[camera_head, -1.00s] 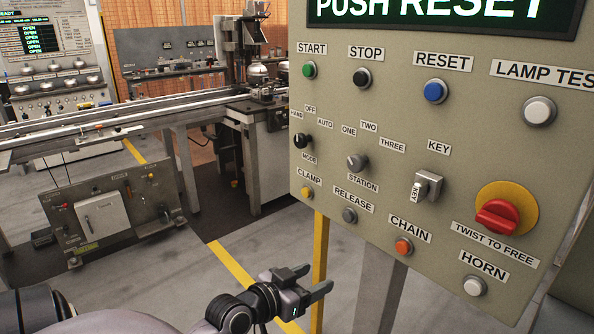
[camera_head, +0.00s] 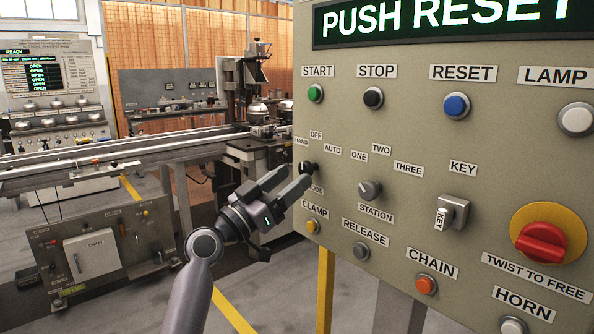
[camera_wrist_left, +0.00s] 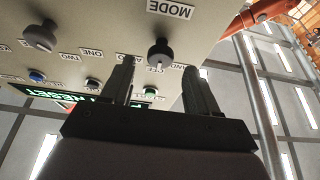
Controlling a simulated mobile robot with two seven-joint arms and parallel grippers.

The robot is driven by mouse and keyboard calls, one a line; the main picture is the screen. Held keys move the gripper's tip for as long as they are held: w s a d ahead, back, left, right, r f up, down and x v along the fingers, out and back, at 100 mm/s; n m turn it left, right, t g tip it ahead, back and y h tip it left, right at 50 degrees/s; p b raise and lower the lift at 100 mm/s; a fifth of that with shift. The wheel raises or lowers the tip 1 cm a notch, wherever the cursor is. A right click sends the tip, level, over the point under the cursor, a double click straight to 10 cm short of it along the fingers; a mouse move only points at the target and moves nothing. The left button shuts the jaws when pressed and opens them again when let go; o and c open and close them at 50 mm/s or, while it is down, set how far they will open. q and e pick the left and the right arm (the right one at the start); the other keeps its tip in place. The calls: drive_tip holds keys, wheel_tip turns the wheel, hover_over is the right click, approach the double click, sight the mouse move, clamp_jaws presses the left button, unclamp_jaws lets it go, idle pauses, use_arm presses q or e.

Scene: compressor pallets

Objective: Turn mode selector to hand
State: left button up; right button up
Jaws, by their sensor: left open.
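The mode selector (camera_head: 307,168) is a small black knob at the left edge of the beige control panel, under the HAND, OFF and AUTO labels. The MODE label is partly hidden by my gripper. My left gripper (camera_head: 294,177) is open in front of the selector, its fingertips close to it. In the left wrist view the selector (camera_wrist_left: 160,52) lies in line with the gap between the fingers (camera_wrist_left: 158,72), just past their tips. A light mark on the knob appears to point toward the OFF label. I cannot tell whether a finger touches it. My right gripper is out of view.
The station knob (camera_head: 369,190) is to the right of the selector, and the clamp button (camera_head: 312,226) is below it. The panel's left edge is close by. A conveyor rail (camera_head: 120,158) and a grey cabinet (camera_head: 92,255) stand farther back left.

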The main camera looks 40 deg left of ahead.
sight(309, 168)
use_arm(q)
drive_tip(key=shift+x, duration=1.35)
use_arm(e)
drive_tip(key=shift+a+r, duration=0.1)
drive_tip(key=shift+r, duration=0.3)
use_arm(q)
drive_tip(key=shift+f, duration=0.1)
drive_tip(key=shift+c, duration=0.3)
drive_tip(key=c, duration=1)
drive_tip(key=shift+o, duration=0.2)
drive_tip(key=shift+p, duration=0.3)
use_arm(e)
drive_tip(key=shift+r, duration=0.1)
